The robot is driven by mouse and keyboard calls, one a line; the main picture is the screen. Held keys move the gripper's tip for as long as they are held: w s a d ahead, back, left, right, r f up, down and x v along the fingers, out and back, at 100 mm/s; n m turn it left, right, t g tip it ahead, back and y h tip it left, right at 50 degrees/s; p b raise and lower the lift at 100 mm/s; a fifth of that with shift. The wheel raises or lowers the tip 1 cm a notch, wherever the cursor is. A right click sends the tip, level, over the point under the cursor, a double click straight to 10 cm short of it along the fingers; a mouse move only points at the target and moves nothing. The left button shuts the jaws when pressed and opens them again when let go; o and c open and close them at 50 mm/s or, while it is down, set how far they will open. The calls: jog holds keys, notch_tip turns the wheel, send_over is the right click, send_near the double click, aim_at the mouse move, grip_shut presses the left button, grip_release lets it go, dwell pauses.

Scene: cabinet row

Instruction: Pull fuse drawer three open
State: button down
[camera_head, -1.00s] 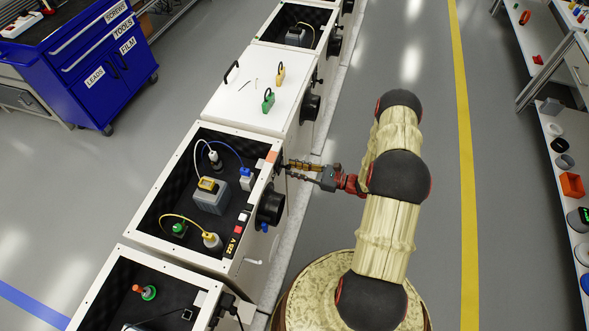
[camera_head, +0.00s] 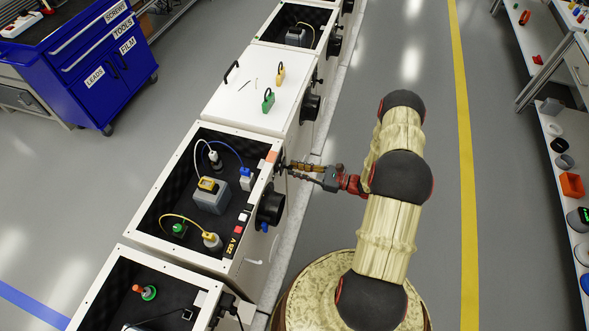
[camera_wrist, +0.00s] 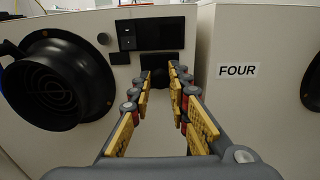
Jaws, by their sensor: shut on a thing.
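The black fuse drawer (camera_wrist: 148,58) is a small dark block in the pale front panel of the open cabinet (camera_head: 152,200). My gripper (camera_wrist: 167,76) reaches it, with its yellow-padded fingers shut on the drawer's dark knob, which the fingertips partly hide. In the head view my gripper (camera_head: 284,168) meets the cabinet's right side near its far corner. The drawer's own number does not show, and how far it stands out is hard to tell.
A large black round vent (camera_wrist: 58,80) sticks out left of my gripper. A black switch panel (camera_wrist: 152,33) is above the drawer. The neighbouring cabinet, with a "FOUR" label (camera_wrist: 237,71), stands to the right. The grey floor is clear toward the yellow line (camera_head: 466,180).

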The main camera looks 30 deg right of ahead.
jog(key=v, duration=0.7)
jog(key=shift+d, duration=0.2)
jog(key=c, duration=1.7)
grip_release()
jog(key=shift+s, duration=0.1)
jog(key=shift+c, duration=0.2)
jog(key=shift+o, duration=0.4)
jog(key=v, duration=1.2)
